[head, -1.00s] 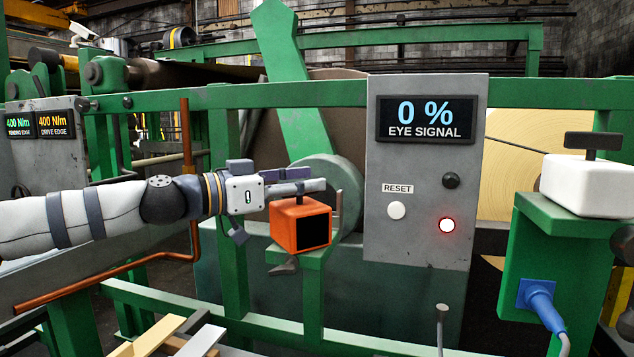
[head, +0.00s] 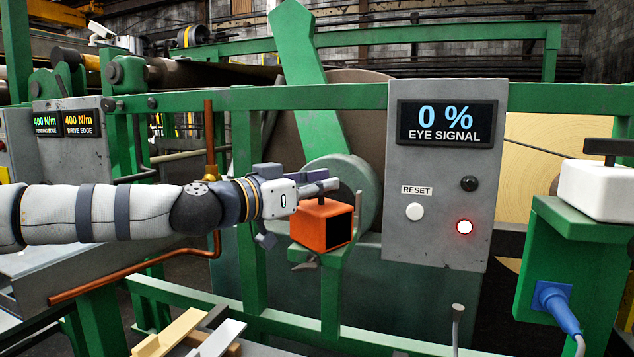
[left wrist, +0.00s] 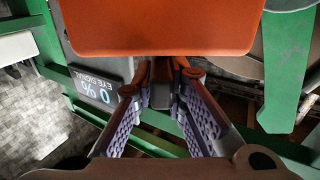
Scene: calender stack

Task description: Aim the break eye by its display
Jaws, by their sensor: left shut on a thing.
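The break eye is an orange box (head: 316,228) with a dark square face turned to the front right, seated on a green bracket. My left gripper (head: 320,187) is shut on the short dark handle on top of the box; in the left wrist view its fingers (left wrist: 160,82) close on a dark stem beside the orange body (left wrist: 160,25). The fingers hide most of the handle. The display (head: 447,122) reads 0 % EYE SIGNAL; it also shows in the left wrist view (left wrist: 95,92). My right gripper is not in view.
The grey panel (head: 440,230) right of the eye carries a white RESET button (head: 415,212), a dark knob and a lit red lamp (head: 464,227). A white box (head: 597,190) stands on a green post at right. Green rails run behind and below.

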